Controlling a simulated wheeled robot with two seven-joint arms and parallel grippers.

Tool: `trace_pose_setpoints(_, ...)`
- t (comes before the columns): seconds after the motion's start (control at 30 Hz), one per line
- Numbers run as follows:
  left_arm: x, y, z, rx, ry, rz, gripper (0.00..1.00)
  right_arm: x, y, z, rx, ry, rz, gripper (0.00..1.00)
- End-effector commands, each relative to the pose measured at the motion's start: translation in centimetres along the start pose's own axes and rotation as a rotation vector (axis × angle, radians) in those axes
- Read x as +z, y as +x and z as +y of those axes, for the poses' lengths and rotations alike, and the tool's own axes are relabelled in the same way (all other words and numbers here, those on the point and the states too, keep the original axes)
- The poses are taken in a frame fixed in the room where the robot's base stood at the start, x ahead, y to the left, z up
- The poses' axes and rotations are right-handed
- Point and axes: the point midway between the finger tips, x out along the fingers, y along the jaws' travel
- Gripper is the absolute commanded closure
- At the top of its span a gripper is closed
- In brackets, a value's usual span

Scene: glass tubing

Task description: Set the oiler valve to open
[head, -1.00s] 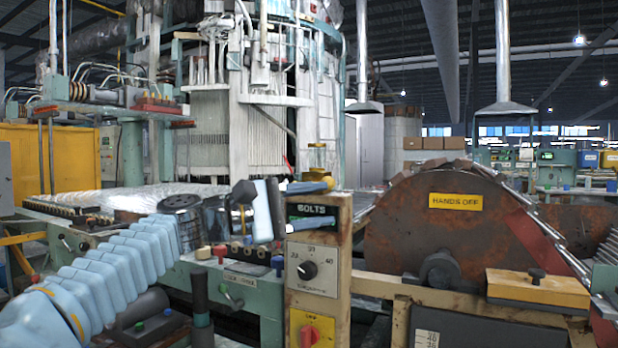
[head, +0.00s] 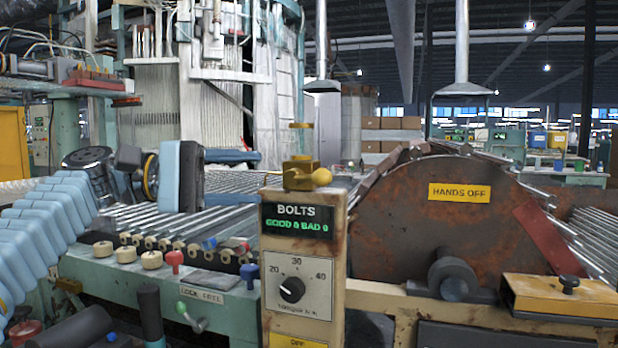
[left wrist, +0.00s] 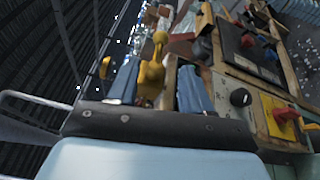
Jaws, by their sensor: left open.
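The brass oiler (head: 300,174) stands upright on top of the wooden-sided control post (head: 335,250). It has a clear middle part, a brass cap and a rounded brass knob or lever (head: 321,177) pointing right. I cannot tell its valve setting. My left gripper (head: 259,178) is open and empty, its two blue fingers pointing right at the oiler's height. A gap shows between the fingertips and the oiler. In the left wrist view the brass oiler (left wrist: 152,70) appears between the spread fingers (left wrist: 159,68); contact is not visible. My right gripper is not in view.
The post carries a BOLTS display (head: 297,222) and a black dial (head: 292,289). A rusty drum marked HANDS OFF (head: 420,240) stands close on the right.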

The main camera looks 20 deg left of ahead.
Motion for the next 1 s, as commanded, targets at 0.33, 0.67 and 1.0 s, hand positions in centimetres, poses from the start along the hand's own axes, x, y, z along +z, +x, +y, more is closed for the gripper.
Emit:
trace_pose_setpoints(0.33, 0.1, 7.7, 0.0, -0.002, -0.001, -0.004, 0.51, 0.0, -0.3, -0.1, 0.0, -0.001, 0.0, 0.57)
trace_pose_setpoints(0.67, 0.0, 10.0, 0.0, -0.001, -0.001, 0.001, 0.51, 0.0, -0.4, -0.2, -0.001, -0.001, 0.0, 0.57)
trace_pose_setpoints(1.0, -0.1, 9.9, 0.0, -0.001, -0.001, 0.001, 0.74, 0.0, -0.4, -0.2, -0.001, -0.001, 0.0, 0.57)
